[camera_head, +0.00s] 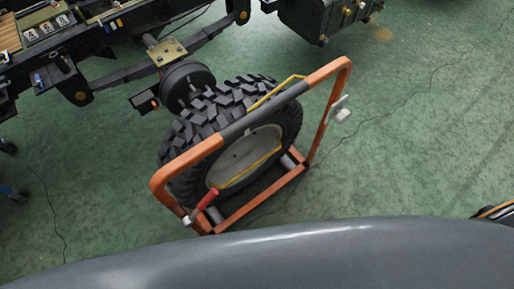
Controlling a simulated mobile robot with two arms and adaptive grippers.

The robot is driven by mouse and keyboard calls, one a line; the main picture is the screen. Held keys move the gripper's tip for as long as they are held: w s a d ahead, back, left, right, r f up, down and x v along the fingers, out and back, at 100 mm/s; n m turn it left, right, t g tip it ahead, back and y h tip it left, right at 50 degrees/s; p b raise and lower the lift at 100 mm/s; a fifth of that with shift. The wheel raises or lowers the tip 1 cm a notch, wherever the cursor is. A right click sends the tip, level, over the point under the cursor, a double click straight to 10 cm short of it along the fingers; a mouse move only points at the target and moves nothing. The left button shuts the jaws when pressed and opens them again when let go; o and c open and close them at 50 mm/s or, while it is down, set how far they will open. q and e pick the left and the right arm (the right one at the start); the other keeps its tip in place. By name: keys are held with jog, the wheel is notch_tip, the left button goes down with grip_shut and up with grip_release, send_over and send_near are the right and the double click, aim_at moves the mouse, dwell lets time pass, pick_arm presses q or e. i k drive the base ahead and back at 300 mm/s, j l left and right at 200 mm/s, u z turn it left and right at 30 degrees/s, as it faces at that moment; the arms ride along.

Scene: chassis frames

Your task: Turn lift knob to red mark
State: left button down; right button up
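A wheel lift with an orange tubular frame (327,73) stands on the floor and holds a large black knobbly tire (200,124) upright. A pale knob or handle (342,115) sticks out from the right side of the frame. A red-gripped lever (208,199) is at the frame's lower left, with a small pale end piece (187,220) near it. I cannot tell which of these is the lift knob, and I cannot make out a red mark. Neither of my grippers is in view.
A dark vehicle chassis (112,80) with a hub (187,82) stands behind and left of the lift. A black tank-like box (318,14) is at the top. Green floor (430,130) is clear to the right. A dark object (497,212) shows at the right edge.

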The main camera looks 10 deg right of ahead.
aim_at(342, 116)
jog(key=k+l, duration=0.1)
jog(key=k+z, duration=0.15)
jog(key=z, duration=0.9)
